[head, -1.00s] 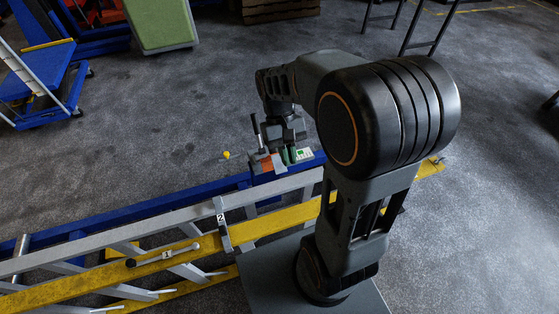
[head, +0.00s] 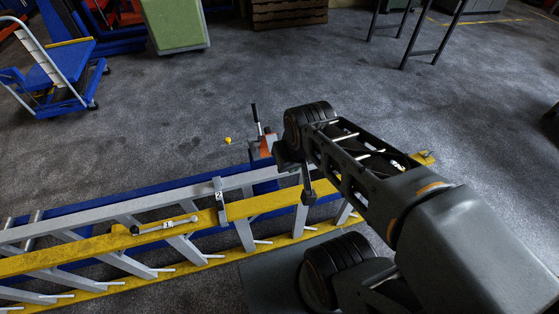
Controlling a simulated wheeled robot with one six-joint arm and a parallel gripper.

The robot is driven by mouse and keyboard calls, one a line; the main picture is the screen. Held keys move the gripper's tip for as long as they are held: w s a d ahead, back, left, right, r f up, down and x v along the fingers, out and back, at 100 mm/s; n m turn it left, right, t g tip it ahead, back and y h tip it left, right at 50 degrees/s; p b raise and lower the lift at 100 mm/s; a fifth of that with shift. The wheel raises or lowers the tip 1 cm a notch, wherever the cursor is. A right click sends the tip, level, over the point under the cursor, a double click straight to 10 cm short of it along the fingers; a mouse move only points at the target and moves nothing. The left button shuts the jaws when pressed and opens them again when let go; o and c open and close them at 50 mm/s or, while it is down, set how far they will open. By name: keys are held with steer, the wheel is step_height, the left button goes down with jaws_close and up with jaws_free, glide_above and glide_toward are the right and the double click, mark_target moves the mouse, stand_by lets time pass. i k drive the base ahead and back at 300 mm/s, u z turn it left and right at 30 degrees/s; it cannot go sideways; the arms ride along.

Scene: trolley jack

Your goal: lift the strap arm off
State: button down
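A grey strap arm marked 2 (head: 219,199) stands across the grey and yellow ladder rails. A grey bar marked 1 (head: 167,226), with a black knob at its left end, lies along the yellow rail. I cannot tell which of the two the task means. My gripper (head: 308,193) points down over the right part of the ladders, to the right of the strap arm marked 2 and apart from it. My arm hides most of the gripper, and its opening does not show.
A grey and orange fitting with a black lever (head: 262,143) stands at the blue beam, just left of my wrist. A small yellow knob (head: 228,140) is behind the ladders. A blue trolley (head: 55,75) stands back left. The floor behind is mostly clear.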

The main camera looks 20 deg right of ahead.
mark_target(268, 140)
steer(key=k, duration=0.55)
steer(key=u, duration=1.8)
steer(key=i, duration=0.85)
steer(key=z, duration=1.65)
